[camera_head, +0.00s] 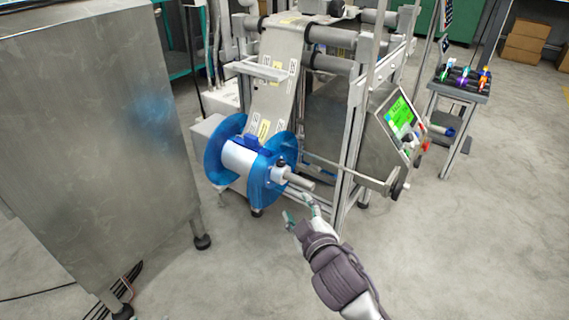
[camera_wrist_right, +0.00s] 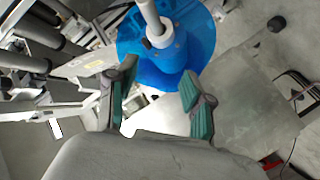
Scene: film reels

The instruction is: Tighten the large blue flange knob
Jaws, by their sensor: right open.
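The blue flange (camera_head: 262,177) sits on the front of the film reel, around a grey shaft (camera_head: 300,181) that sticks out toward the right. A small dark knob (camera_head: 281,163) shows by the flange's hub. In the right wrist view the flange (camera_wrist_right: 205,35) fills the top middle, with a knob (camera_wrist_right: 160,38) at its hub and the shaft (camera_wrist_right: 150,12) above. My right gripper (camera_head: 298,207) is open and empty, just below and in front of the shaft end. Its two fingers (camera_wrist_right: 158,92) are spread below the hub, apart from it. My left gripper is not in view.
The film machine's frame (camera_head: 357,130) and a tilted control panel (camera_head: 400,117) stand right of the reel. A large metal cabinet (camera_head: 95,130) stands on the left. A small table (camera_head: 458,92) with coloured items is at the back right. The floor in front is clear.

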